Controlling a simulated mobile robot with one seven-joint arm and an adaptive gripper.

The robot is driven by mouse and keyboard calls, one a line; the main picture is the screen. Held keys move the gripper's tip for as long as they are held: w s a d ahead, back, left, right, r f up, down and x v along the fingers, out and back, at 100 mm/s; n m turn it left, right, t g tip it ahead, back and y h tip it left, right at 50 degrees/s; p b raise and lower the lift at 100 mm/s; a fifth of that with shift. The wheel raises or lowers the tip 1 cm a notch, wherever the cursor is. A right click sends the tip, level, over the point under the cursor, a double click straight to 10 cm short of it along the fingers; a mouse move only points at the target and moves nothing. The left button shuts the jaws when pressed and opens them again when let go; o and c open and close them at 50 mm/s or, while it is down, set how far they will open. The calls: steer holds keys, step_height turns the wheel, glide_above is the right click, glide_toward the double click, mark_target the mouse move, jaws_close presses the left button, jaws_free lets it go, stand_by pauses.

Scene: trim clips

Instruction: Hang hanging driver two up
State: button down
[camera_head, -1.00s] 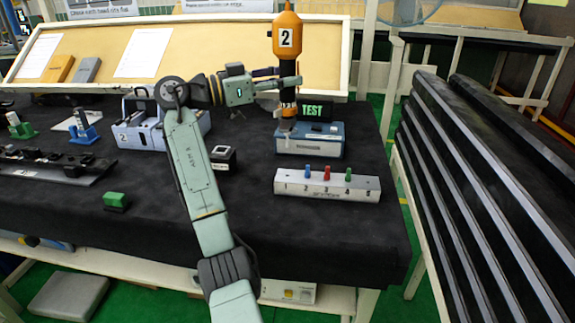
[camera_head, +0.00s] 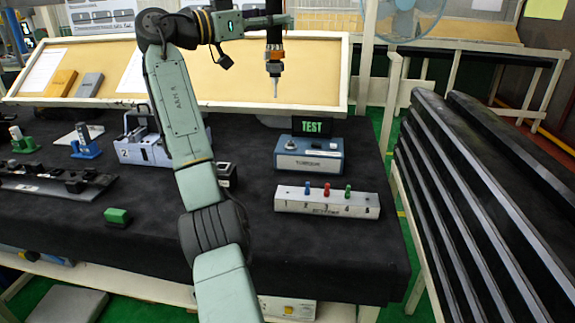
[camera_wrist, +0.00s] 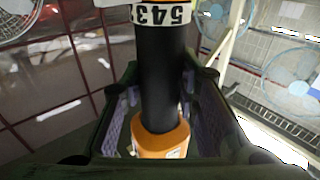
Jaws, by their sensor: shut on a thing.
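The hanging driver (camera_head: 274,57) is upright, with its bit pointing down, in the air above the back of the table. Its upper part is cut off by the top of the head view. My gripper (camera_head: 275,20) is shut around the driver's black body, near the top edge of the head view. In the wrist view the driver's black body (camera_wrist: 160,75) runs between the fingers, with a numbered white band at the top and an orange part below. The hook or hanger for the driver is not visible in these views.
Below the driver stand the blue tester box (camera_head: 309,158) and the green-lit TEST sign (camera_head: 312,126). A grey numbered block (camera_head: 326,208) with coloured pegs lies in front. A tan board (camera_head: 240,75) stands behind. Dark stacked panels (camera_head: 470,180) are at right.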

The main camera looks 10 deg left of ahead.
steer(key=w+a+r+n+t+y, duration=0.2)
steer(key=shift+w+a, duration=0.35)
stand_by(0.4)
steer(key=c, duration=1.2)
jaws_free()
steer(key=shift+o, duration=0.7)
steer(key=shift+f, duration=0.1)
steer(key=o, duration=0.9)
steer(key=shift+c, duration=0.2)
